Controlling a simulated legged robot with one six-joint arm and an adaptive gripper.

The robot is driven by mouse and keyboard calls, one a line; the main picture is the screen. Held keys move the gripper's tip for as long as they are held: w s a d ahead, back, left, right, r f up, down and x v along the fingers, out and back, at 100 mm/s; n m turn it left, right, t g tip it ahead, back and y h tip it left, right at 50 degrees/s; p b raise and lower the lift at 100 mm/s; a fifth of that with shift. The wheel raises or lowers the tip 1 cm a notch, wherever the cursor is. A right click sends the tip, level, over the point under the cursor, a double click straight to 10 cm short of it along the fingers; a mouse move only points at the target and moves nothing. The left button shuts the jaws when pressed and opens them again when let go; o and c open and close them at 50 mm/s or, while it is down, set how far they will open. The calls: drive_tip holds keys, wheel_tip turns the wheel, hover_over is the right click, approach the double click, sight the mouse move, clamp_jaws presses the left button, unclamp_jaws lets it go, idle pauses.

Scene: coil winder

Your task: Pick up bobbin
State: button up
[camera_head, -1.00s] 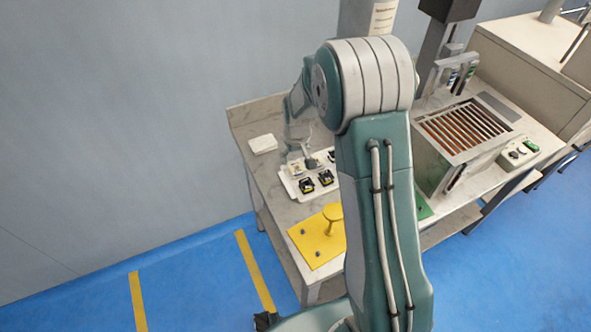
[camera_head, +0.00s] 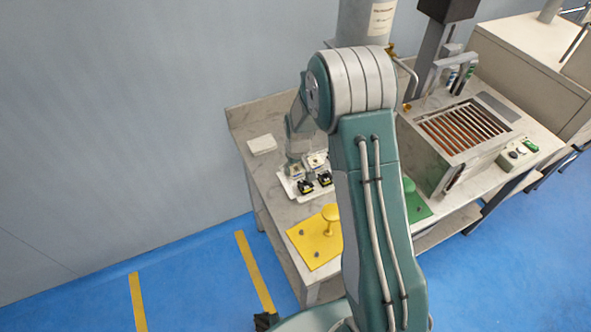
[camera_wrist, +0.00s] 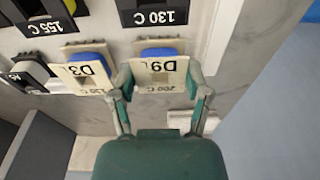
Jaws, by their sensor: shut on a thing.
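My gripper (camera_wrist: 160,95) shows in the wrist view with one green finger at each side of a cream bobbin marked D9 (camera_wrist: 159,72). In the head view my gripper (camera_head: 298,160) is small, at the back of the white tray (camera_head: 288,187). The bobbins there are too small to read.
A yellow plate with a post (camera_head: 317,247) is at the table's front. A slatted metal box (camera_head: 462,130) stands right. A white block (camera_head: 262,144) is at the back left.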

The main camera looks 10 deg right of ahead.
drive_tip(key=shift+r, duration=0.35)
wheel_tip(320, 180, up, 2)
drive_tip(key=shift+r, duration=0.1)
drive_tip(key=s+r, duration=0.1)
drive_tip(key=r, duration=0.1)
drive_tip(key=s+d+r, duration=0.1)
drive_tip(key=s+r, duration=0.1)
drive_tip(key=s+d+r, duration=0.1)
drive_tip(key=r, duration=0.1)
drive_tip(key=shift+s+d+r, duration=0.15)
drive_tip(key=shift+s+r, duration=0.05)
drive_tip(key=shift+s, duration=0.05)
drive_tip(key=s+d+r, duration=0.3)
drive_tip(key=s+d, duration=0.1)
drive_tip(key=s, duration=0.4)
drive_tip(key=shift+r, duration=0.35)
